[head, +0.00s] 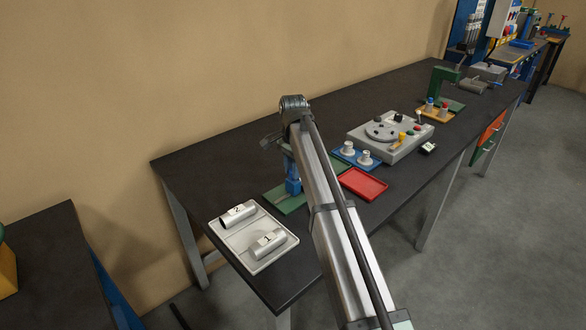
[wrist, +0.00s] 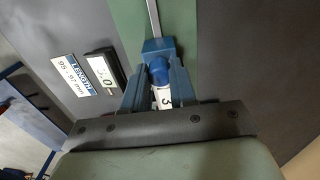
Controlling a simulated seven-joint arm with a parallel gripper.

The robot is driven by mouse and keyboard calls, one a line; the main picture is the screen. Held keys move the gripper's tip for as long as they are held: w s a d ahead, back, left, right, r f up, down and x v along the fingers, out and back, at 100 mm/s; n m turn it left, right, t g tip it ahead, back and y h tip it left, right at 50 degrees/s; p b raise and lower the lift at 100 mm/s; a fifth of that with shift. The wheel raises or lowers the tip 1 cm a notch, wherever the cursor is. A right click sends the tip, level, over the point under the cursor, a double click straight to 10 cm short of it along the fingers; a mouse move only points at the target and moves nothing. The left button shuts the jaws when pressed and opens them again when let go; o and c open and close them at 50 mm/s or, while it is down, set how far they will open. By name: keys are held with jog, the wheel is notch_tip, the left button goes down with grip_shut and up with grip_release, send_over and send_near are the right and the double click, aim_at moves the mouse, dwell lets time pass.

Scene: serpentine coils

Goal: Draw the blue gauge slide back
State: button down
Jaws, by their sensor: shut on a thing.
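In the wrist view the blue gauge slide (wrist: 158,69) shows as a rounded blue part between the two blue-grey fingers of my gripper (wrist: 159,74). The fingers are shut on it. A blue block (wrist: 156,45) and a thin metal rod lie just beyond, over the green gauge base (wrist: 176,13). A pale piece marked 3 (wrist: 163,99) shows between the fingers, partly hidden by them. In the head view my arm hides most of the gauge; part of the green base (head: 285,204) shows beside it.
A small display (wrist: 106,75) and a length label (wrist: 73,84) lie left of the gauge. A grey tray (head: 226,238) holds tubes 1 and 2 at the near end of the bench. A red tray (head: 363,184), a blue tray (head: 352,160) and a grey machine (head: 400,148) stand to the right.

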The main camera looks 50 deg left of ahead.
jog(key=shift+s, duration=2)
jog(key=c, duration=0.9)
grip_release()
notch_tip(320, 180, up, 14)
jog(key=shift+f, duration=0.1)
